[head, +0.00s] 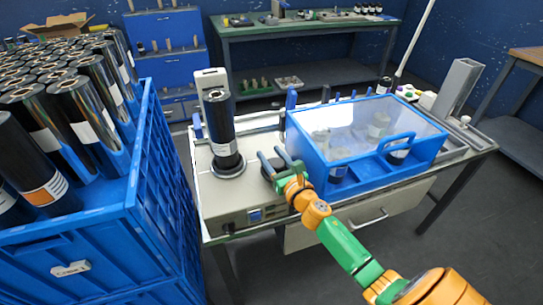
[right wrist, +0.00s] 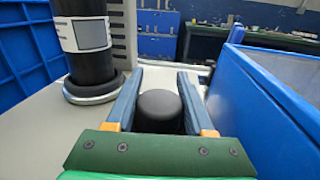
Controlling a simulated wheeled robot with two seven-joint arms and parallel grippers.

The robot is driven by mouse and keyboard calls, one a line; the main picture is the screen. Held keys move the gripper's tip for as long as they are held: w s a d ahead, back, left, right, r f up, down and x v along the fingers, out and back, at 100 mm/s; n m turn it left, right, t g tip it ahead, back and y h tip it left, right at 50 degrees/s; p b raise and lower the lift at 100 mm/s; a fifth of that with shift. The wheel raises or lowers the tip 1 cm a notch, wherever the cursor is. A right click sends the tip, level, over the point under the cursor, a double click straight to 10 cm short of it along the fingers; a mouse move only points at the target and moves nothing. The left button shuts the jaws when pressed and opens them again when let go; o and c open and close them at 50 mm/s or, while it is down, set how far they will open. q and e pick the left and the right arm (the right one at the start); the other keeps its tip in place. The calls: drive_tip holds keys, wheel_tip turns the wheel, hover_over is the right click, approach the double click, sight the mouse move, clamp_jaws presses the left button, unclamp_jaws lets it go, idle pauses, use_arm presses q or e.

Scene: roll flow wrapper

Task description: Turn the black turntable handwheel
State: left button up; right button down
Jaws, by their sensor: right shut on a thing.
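The black handwheel (head: 268,168) is a dark round knob on the machine's pale top, between the upright roll and the blue cover. In the right wrist view the knob (right wrist: 160,108) sits between the two fingers. My right gripper (head: 273,158) is shut on it from both sides; the fingers partly hide it in the head view. A black roll (head: 221,128) with a white label stands upright on the turntable, a round plate with a metal rim (head: 228,168), left of the gripper. My left gripper is not in view.
A blue cover with a clear top (head: 350,125) stands close to the right of my gripper. A blue crate (head: 140,190) full of black rolls stands at the left. A green workbench (head: 300,28) is at the back. The front strip of the machine top is clear.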

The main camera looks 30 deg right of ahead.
drive_tip(key=shift+h, duration=0.3)
drive_tip(key=m+g+h+b, duration=0.1)
drive_tip(key=m+h, duration=0.1)
drive_tip(key=h, duration=0.1)
drive_tip(key=d+m+g+h, duration=0.1)
drive_tip(key=m+h, duration=0.1)
drive_tip(key=h, duration=0.1)
drive_tip(key=shift+s+d+f+m+h+b, duration=0.1)
drive_tip(key=shift+s+m+h+b, duration=0.05)
drive_tip(key=shift+m+h+b, duration=0.2)
drive_tip(key=shift+s+d+m+g+h+b, duration=0.2)
drive_tip(key=shift+m+g+h+b, duration=0.25)
drive_tip(key=shift+m+g+h, duration=0.5)
drive_tip(key=shift+s+d+m+g+h+b, duration=0.15)
drive_tip(key=shift+m+g+h+b, duration=0.25)
drive_tip(key=shift+m+g+h, duration=0.45)
drive_tip(key=shift+s+d+m+g+h+b, duration=0.2)
drive_tip(key=shift+m+g+h+b, duration=0.25)
drive_tip(key=shift+m+g+h, duration=0.5)
drive_tip(key=shift+g+h, duration=0.25)
drive_tip(key=shift+h, duration=0.05)
drive_tip(key=shift+c, duration=1.4)
unclamp_jaws()
drive_tip(key=v, duration=0.7)
